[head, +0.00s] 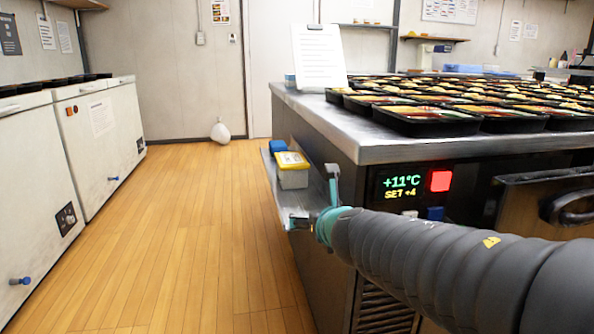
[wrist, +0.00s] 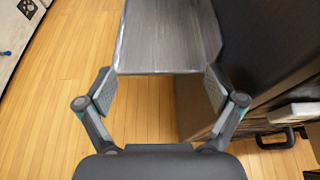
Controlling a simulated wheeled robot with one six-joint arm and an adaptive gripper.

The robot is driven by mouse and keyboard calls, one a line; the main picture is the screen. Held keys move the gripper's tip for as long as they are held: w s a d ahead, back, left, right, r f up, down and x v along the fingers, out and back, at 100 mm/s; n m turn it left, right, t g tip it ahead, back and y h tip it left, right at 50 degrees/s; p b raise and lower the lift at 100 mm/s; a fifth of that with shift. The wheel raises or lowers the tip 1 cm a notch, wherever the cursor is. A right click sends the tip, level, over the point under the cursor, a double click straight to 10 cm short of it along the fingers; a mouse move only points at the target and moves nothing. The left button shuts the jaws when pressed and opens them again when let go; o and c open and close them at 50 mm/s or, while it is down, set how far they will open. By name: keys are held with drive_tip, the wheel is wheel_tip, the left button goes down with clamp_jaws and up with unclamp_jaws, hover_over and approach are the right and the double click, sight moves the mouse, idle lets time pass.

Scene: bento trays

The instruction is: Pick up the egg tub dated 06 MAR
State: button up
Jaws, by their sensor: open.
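A pale tub with a yellow lid (head: 292,170) stands upright on a narrow metal side shelf (head: 272,185) at the counter's end. A blue item (head: 278,146), perhaps another tub, is just behind it. Any date on either is too small to read. My gripper (head: 317,198) is open and empty, at the near end of the shelf, in front of the yellow-lidded tub and apart from it. In the wrist view, my gripper (wrist: 160,82) has its fingers either side of the shelf's near edge (wrist: 160,70). No tub shows there.
The refrigerated counter (head: 330,140) stands right of the shelf, with several black food trays (head: 425,122) and a paper sign (head: 319,55) on top. Its display reads +11°C, SET +4, beside a red light (head: 440,181). White freezers (head: 100,120) line the left; wooden floor between is mostly clear.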

approach(295, 181)
drive_tip(key=shift+s+d+f, duration=0.15)
drive_tip(key=shift+s+f, duration=0.15)
drive_tip(key=shift+f, duration=0.3)
drive_tip(key=shift+s+d+f, duration=0.15)
drive_tip(key=shift+s+f, duration=0.2)
drive_tip(key=shift+f, duration=0.3)
drive_tip(key=w, duration=0.2)
drive_tip(key=w+a+p, duration=0.1)
drive_tip(key=w, duration=0.3)
drive_tip(key=shift+w+a+p, duration=0.15)
drive_tip(key=shift+a+p, duration=0.2)
drive_tip(key=shift+a, duration=0.05)
drive_tip(key=shift+x, duration=2.7)
drive_tip(key=shift+r, duration=0.15)
drive_tip(key=c, duration=1.2)
drive_tip(key=shift+r, duration=0.1)
